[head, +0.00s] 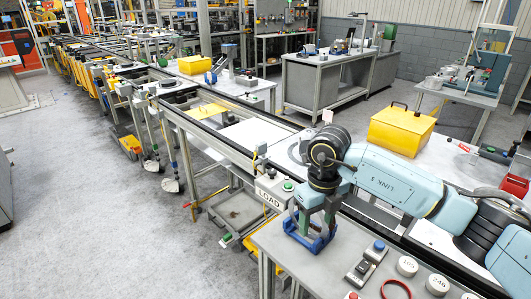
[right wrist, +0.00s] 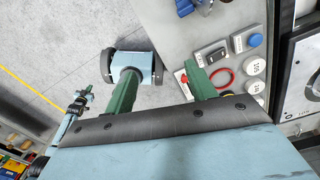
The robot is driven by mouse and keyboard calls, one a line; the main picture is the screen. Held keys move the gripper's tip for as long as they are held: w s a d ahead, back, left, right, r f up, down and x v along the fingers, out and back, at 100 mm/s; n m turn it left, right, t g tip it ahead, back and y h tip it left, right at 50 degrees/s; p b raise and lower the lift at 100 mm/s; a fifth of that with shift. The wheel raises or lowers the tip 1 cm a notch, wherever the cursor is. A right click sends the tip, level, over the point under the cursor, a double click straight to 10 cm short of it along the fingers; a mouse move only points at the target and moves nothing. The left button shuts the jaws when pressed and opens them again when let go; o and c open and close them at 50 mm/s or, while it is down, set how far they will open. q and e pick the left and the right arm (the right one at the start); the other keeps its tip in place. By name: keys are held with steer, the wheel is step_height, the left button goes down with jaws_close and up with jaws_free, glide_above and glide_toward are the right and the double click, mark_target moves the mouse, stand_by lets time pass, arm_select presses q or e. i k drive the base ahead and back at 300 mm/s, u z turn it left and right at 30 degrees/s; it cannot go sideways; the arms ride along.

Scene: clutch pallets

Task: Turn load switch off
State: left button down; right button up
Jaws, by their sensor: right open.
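The load switch box (head: 271,190) stands at the near edge of the line in the head view. I cannot read the switch's position. My right gripper (head: 315,218) points down, to the right of the box and apart from it. I cannot make out the load switch in the right wrist view. My left gripper is in neither view.
A blue stand (head: 310,240) is by my right gripper on the near grey table (head: 315,270). A switch box with a blue button (head: 379,246), numbered round weights (head: 407,266) and a red ring (head: 396,289) lie there. A yellow box (head: 402,130) sits behind my arm.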

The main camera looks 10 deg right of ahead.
mark_target(271, 171)
steer(key=i, duration=1.35)
